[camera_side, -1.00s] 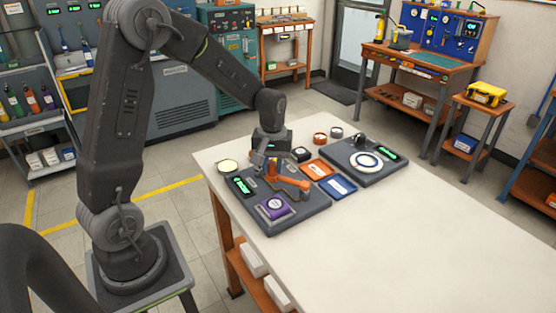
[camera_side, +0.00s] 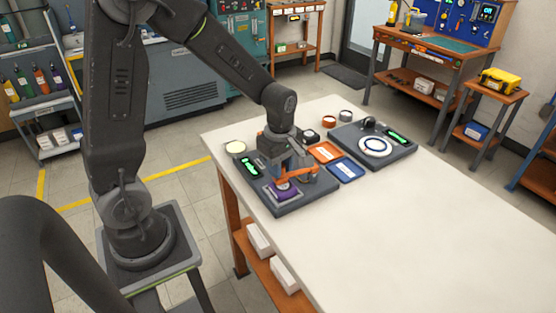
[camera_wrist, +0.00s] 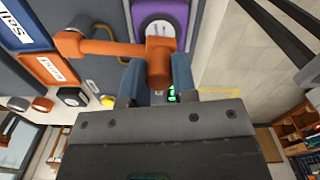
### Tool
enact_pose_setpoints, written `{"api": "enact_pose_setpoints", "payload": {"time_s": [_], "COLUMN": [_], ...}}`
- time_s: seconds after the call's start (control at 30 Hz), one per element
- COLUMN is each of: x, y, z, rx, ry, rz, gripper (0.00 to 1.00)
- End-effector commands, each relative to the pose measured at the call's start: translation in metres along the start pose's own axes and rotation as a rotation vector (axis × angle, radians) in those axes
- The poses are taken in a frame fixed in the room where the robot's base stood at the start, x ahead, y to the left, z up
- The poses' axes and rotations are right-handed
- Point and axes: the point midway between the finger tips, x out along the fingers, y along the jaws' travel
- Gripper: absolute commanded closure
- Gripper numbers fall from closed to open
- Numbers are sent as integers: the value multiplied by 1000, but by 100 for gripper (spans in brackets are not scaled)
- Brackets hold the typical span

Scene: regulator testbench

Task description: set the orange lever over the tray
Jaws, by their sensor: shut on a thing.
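The orange lever (camera_side: 296,176) is on the left dark test plate (camera_side: 305,206). In the wrist view the lever (camera_wrist: 112,48) lies across the picture, its round end at the left near the trays and its upright handle between my fingers. My gripper (camera_wrist: 157,85) is shut on that handle. My gripper also shows in the side view (camera_side: 278,172), at the lever's left end, beside or above the purple block (camera_side: 285,193). The orange tray (camera_side: 326,153) and blue tray (camera_side: 347,170) lie right of the plate. My gripper partly hides the plate in the side view.
A second dark plate (camera_side: 400,157) with a white ring dial stands to the right. Small round items (camera_side: 328,121) sit behind the trays. A green display (camera_side: 250,168) and pale disc (camera_side: 236,147) are left of my gripper. The white tabletop (camera_side: 430,230) is clear at front right.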

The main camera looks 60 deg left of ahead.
Motion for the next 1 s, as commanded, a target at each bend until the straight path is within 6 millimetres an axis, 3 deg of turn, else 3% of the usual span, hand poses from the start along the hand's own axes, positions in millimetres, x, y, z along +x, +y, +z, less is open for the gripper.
{"api": "enact_pose_setpoints", "payload": {"time_s": [0.3,0.87,0.9,1.0], "x": [1,1,1,1], "y": [-4,-4,-4,-4], "z": [12,15,15,15], "rx": [-126,-156,-155,-155], "ry": [0,-1,-2,-1], "rz": [-4,-6,-6,-5], "gripper": [100,100,71,62]}}
